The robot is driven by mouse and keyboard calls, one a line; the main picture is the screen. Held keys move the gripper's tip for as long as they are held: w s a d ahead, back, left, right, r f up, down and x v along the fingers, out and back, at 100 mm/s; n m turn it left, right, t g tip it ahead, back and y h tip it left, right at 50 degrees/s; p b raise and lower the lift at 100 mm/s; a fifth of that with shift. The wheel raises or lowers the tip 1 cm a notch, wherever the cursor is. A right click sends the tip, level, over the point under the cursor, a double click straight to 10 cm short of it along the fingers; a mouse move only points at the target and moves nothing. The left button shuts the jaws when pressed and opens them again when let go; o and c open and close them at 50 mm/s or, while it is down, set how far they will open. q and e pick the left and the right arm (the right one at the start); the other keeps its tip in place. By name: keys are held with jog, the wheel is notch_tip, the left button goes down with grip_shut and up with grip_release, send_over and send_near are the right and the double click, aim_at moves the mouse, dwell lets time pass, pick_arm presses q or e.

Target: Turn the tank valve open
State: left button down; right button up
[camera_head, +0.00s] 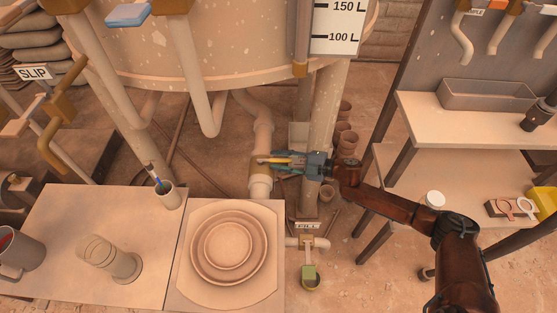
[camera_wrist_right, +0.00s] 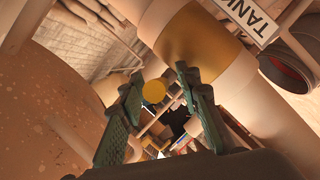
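The tank (camera_head: 240,40) is a large speckled vessel with a volume scale. A pale pipe (camera_head: 262,130) runs down from its underside to the tank valve (camera_head: 258,163). In the right wrist view the valve's brass-coloured body (camera_wrist_right: 195,50) shows beside a TANK label (camera_wrist_right: 257,15). My right gripper (camera_head: 278,162) reaches in from the right beside the pipe, with a thin yellow handle in line with its fingers. In the right wrist view its green fingers (camera_wrist_right: 154,98) are apart, with a round yellow end (camera_wrist_right: 154,91) between them; contact is unclear. My left gripper is out of view.
A table with ringed round plates (camera_head: 228,243), a glass jar (camera_head: 110,258) and a brush cup (camera_head: 168,195) stands at front left. Shelves (camera_head: 460,120) stand right; a tank leg (camera_head: 325,120) is close by.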

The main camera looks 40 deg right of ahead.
jog(key=shift+c, duration=0.7)
grip_shut()
